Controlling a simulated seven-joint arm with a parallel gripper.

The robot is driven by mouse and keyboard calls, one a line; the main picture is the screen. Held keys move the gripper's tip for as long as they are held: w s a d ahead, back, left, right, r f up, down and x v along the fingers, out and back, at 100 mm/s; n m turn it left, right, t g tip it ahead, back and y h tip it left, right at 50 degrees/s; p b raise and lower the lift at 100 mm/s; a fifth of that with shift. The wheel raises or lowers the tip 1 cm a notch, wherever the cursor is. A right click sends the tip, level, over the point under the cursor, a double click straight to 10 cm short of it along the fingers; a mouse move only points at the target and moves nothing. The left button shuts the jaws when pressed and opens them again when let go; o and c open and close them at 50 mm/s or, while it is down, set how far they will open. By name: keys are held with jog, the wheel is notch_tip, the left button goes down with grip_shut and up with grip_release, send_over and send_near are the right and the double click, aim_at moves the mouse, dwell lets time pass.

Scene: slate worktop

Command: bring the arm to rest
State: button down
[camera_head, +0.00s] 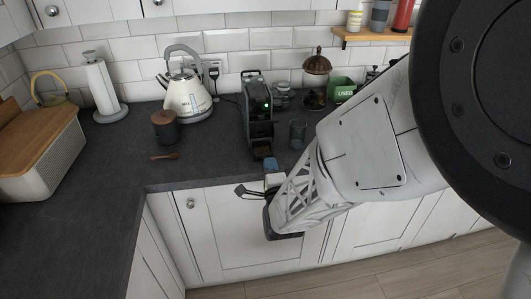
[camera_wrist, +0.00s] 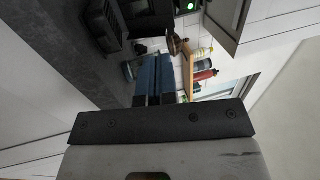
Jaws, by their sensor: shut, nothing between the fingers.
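My gripper (camera_head: 271,166) is in front of the worktop's front edge, below the black coffee machine (camera_head: 257,112) in the head view. In the wrist view its blue fingers (camera_wrist: 153,78) are together, with nothing held between them. The coffee machine with its green light also shows at the top of the wrist view (camera_wrist: 186,6). Part of the worktop behind my arm is hidden in the head view.
The slate worktop (camera_head: 105,170) holds a cream kettle (camera_head: 187,97), a dark lidded jar (camera_head: 165,127), a wooden spoon (camera_head: 165,156), a paper towel holder (camera_head: 102,88), a bread bin (camera_head: 38,155) and a glass (camera_head: 298,134). A wooden shelf (camera_head: 372,36) is at upper right. The left worktop is mostly clear.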

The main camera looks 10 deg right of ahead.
jog(key=shift+r, duration=0.15)
dwell(0.4)
notch_tip(320, 180, up, 6)
jog(key=s+d+n+g, duration=0.1)
jog(key=s+n+g, duration=0.1)
jog(key=n+g, duration=0.4)
jog(key=s+d+r+n+g, duration=0.1)
jog(key=s+r+n+g, duration=0.2)
jog(key=s, duration=0.5)
jog(key=s+d+r+n+g, duration=0.2)
jog(key=s+n+g, duration=0.3)
jog(key=s, duration=0.4)
jog(key=s+d+r+n+g, duration=0.1)
jog(key=s+r+n+g, duration=0.2)
jog(key=s, duration=0.5)
jog(key=shift+s+d+r+n+g, duration=0.25)
jog(key=shift+s+r+n+g, duration=0.15)
jog(key=shift+g, duration=0.1)
jog(key=shift+w, duration=0.1)
